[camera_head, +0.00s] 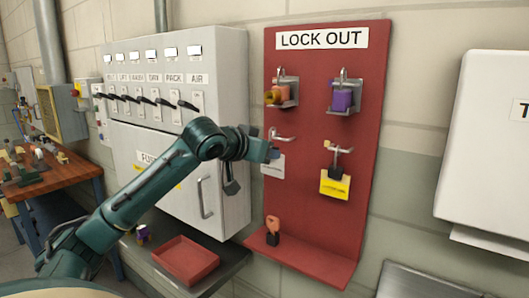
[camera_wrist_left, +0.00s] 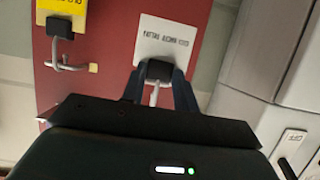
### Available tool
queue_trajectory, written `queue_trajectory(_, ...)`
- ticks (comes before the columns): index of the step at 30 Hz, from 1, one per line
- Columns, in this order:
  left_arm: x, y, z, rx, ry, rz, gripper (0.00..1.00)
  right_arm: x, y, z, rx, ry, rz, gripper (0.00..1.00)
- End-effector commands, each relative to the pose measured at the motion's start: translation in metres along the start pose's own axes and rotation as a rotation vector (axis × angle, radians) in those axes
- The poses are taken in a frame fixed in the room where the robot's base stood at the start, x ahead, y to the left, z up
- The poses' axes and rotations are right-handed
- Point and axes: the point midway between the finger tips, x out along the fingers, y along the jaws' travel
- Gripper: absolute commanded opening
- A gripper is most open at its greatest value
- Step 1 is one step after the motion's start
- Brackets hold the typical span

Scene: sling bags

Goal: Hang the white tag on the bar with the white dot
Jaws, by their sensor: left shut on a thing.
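The white tag (camera_head: 272,166) is at the lower left of the red LOCK OUT board (camera_head: 310,110), just below a metal bar (camera_head: 283,136) with a pale tip. My left gripper (camera_head: 272,154) is shut on the black top part of the tag, close in front of the board. In the left wrist view the white tag (camera_wrist_left: 165,40) extends beyond the fingers (camera_wrist_left: 158,75), and a metal bar (camera_wrist_left: 154,96) shows between them. I cannot tell whether the tag is around the bar or only beside it. My right gripper is out of view.
A yellow tag (camera_head: 335,185) hangs on the bar to the right. Orange and purple items (camera_head: 342,99) sit on the upper holders. A red tray (camera_head: 185,260) lies below the grey switch cabinet (camera_head: 228,100), close left of the board. A white box (camera_head: 485,140) is at right.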

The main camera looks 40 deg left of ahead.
Motion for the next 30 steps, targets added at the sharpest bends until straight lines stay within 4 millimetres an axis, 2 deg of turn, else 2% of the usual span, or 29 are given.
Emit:
queue_trajectory(16, 0.001, 0.000, -0.001, -0.001, 0.001, 0.000, 0.00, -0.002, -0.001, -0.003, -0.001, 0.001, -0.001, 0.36)
queue_trajectory(30, 0.018, 0.000, -0.008, -0.002, 0.002, 0.001, 0.00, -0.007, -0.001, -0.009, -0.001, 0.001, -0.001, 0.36)
